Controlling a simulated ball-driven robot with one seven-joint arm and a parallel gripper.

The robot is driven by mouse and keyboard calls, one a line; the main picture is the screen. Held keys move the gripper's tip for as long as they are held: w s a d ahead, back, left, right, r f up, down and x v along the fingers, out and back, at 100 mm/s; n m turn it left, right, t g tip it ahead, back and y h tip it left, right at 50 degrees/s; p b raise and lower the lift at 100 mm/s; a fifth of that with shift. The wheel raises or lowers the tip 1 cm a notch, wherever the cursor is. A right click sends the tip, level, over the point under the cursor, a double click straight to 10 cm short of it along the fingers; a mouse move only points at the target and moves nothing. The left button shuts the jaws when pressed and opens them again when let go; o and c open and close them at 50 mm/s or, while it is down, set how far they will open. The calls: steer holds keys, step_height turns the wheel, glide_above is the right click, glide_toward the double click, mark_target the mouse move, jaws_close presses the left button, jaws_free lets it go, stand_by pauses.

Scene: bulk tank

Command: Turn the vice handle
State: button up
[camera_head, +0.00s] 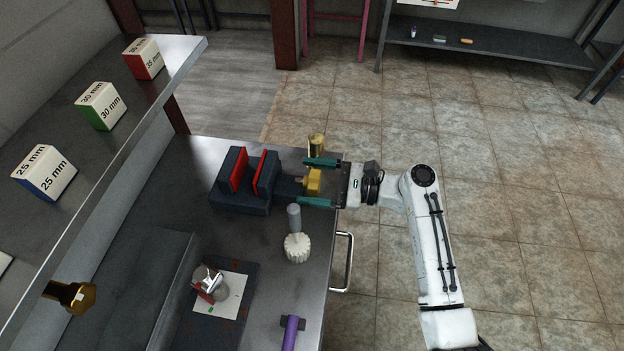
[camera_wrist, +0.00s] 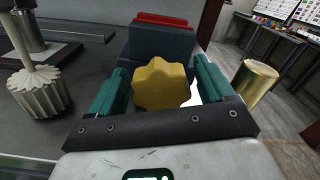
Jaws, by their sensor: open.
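The vice (camera_head: 243,196) is dark blue-grey with red jaw faces and stands near the right edge of the metal bench. Its jaws are apart, with nothing between them. Its yellow lobed handle (camera_head: 313,182) faces right, towards my arm. My gripper (camera_head: 319,182) is open, with one green finger on each side of the handle. In the wrist view, the handle (camera_wrist: 161,84) sits between the fingers (camera_wrist: 160,88), with a visible gap at the right finger. I cannot tell whether the left finger touches it. The vice body (camera_wrist: 160,42) shows behind the handle.
A brass cylinder (camera_head: 316,146) stands close beyond the upper finger. A white fluted knob with a grey shaft (camera_head: 297,246) stands nearer on the bench. A purple-handled tool (camera_head: 291,330) lies at the front. Marked blocks (camera_head: 100,106) sit on the left shelf. Tiled floor is clear at right.

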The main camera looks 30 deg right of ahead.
steer(key=b+v, duration=0.1)
steer(key=v, duration=0.9)
steer(key=shift+s+d, duration=0.15)
steer(key=shift+d, duration=0.05)
